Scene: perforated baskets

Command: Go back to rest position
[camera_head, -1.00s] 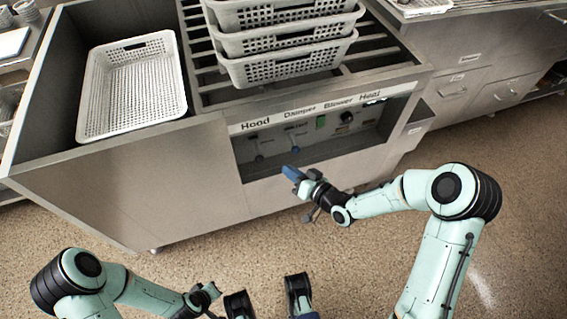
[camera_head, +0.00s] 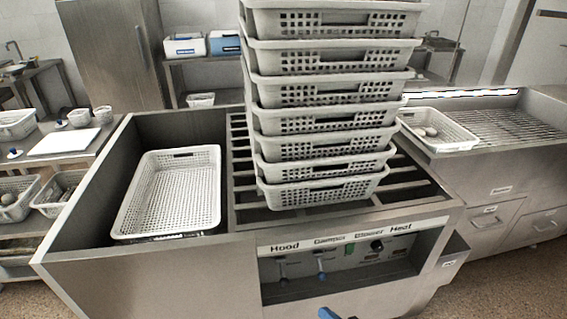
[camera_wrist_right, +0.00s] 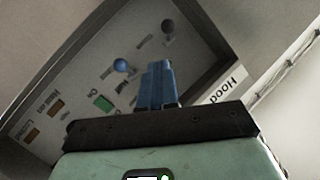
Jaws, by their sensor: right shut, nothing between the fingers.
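My right gripper (camera_head: 328,313) shows only as blue fingertips at the bottom edge of the head view, in front of the control panel. In the right wrist view its two blue fingers (camera_wrist_right: 157,72) are shut together and hold nothing. The control panel (camera_head: 342,262) has Hood, Damper, Blower and Heat labels. In the wrist view the panel (camera_wrist_right: 120,90) is beyond the fingers, and I cannot tell the distance. My left gripper is out of view.
A tall stack of white perforated baskets (camera_head: 320,145) stands on the slatted top of the metal counter (camera_head: 150,275). One empty white basket (camera_head: 170,192) lies in the left bay. A basket with round items (camera_head: 437,130) is at the right.

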